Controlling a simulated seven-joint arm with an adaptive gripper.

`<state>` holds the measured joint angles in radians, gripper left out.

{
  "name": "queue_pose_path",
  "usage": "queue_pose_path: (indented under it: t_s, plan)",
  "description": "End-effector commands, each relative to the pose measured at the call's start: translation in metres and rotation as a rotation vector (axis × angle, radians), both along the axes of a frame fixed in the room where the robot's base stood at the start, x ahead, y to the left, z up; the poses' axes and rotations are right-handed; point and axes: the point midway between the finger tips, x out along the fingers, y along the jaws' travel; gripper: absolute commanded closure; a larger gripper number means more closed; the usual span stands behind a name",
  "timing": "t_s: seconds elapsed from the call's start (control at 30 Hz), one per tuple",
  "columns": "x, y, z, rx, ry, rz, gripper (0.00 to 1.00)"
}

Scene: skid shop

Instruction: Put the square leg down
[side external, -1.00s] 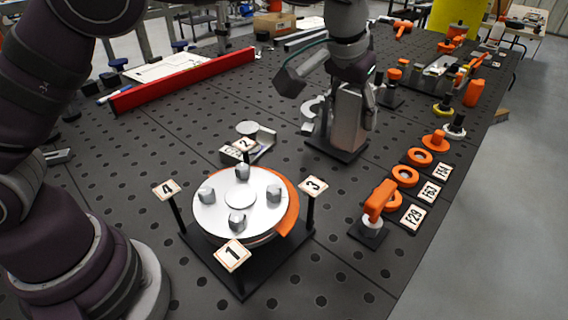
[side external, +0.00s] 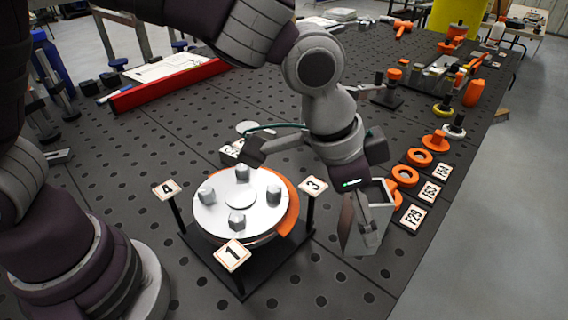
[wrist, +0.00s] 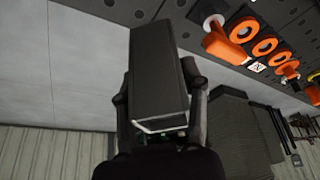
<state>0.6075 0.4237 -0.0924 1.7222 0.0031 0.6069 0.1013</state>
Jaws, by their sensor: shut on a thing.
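The square leg (side external: 366,226) is a grey, square-section block. My gripper (side external: 372,196) is shut on it and holds it tilted, in front of the tagged orange parts near the table's right edge. In the wrist view the leg (wrist: 158,70) looks dark and lies between both fingers of my gripper (wrist: 160,100), its far end pointing up and out. The side view does not show clearly how high it is above the table. My arm hides the spot where the leg was before.
A round silver plate (side external: 222,222) with several grey pegs and numbered posts stands left of the leg. Orange rings (side external: 405,176) and number tags (side external: 412,217) line the right edge. An orange fitting (wrist: 228,45) shows in the wrist view. Floor (side external: 500,230) lies beyond the edge.

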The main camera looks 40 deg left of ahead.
Motion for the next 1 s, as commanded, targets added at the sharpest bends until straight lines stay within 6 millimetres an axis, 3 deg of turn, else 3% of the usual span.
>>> queue_pose_path:
  t_s: [0.5,0.9,0.93,1.0]
  plan:
    - [-0.001,0.0,-0.099,0.002,0.003,0.002,0.98]
    - [0.0,0.0,-0.109,-0.001,-0.001,0.002,0.98]
    - [0.0,0.0,-0.109,0.0,0.0,0.002,0.56]
    - [0.0,0.0,-0.109,-0.001,-0.001,0.002,0.47]
